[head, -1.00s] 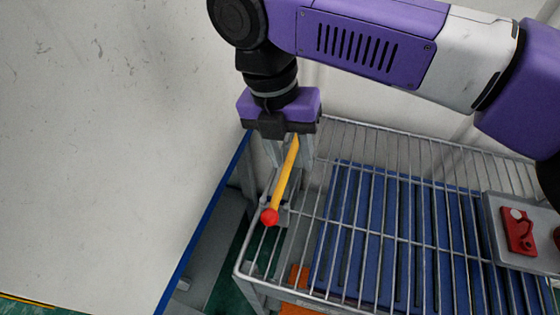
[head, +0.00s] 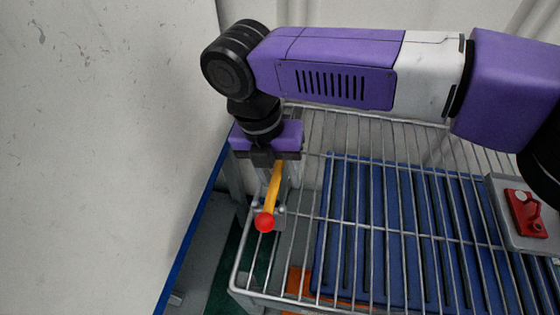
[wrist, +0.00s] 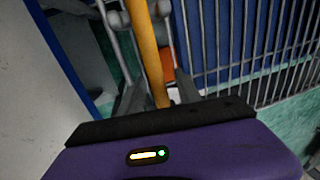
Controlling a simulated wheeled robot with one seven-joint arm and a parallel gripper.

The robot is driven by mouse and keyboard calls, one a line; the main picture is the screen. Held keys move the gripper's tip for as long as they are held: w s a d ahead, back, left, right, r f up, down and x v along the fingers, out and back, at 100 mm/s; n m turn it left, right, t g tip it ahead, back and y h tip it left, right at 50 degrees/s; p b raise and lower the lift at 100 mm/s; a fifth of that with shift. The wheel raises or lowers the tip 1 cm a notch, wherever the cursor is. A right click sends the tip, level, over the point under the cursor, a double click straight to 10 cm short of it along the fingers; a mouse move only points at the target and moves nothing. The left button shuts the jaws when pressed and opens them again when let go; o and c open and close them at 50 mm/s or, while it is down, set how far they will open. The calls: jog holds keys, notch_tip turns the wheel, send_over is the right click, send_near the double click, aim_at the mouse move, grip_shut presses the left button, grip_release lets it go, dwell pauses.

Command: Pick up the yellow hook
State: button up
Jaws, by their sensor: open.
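A yellow bar (head: 273,188) with a red ball (head: 265,222) at its near end is the only yellow thing I see; no hook shape shows on it. It is at the left corner of the wire rack, above a grey metal fitting (head: 281,217). Its far end is hidden under my gripper (head: 276,186). In the wrist view the yellow bar (wrist: 150,55) runs down between the two fingers of my gripper (wrist: 158,95). The fingers are open around it; I cannot tell whether either touches it.
The wire rack (head: 240,262) holds a blue slatted panel (head: 330,225) under or behind its bars. A grey tray (head: 508,238) with a red part (head: 526,213) is at the right. A large pale surface with a blue edge (head: 195,228) stands close on the left.

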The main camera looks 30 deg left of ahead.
jog(key=shift+d+f, duration=0.1)
jog(key=shift+f, duration=0.45)
grip_shut()
dwell(1.0)
